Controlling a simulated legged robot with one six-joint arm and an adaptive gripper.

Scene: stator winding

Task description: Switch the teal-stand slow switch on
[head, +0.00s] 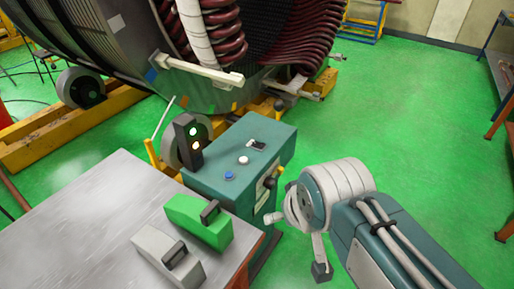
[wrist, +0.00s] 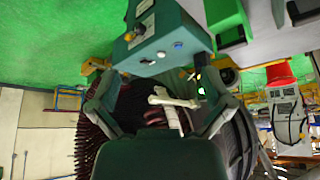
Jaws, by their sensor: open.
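The teal stand (head: 213,180) stands beside the metal table in the head view. Its top carries a small black-and-white switch (head: 256,144), a white button (head: 243,159) and a blue button (head: 229,175). A dark knob (head: 269,182) sits on its right side. I cannot read any label or tell which control is the slow switch. My gripper (head: 297,243) is open and empty, to the right of the stand and apart from it. In the wrist view the stand (wrist: 188,22) is at the top, beyond the open fingers (wrist: 157,80), with the blue button (wrist: 178,45) visible.
A black signal box (head: 188,140) shows lit green and yellow lights behind the stand. A green block (head: 190,212) and a grey block (head: 160,250) with handles lie on the metal table (head: 85,225). The large stator (head: 110,40) fills the back. Green floor (head: 400,120) is clear at right.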

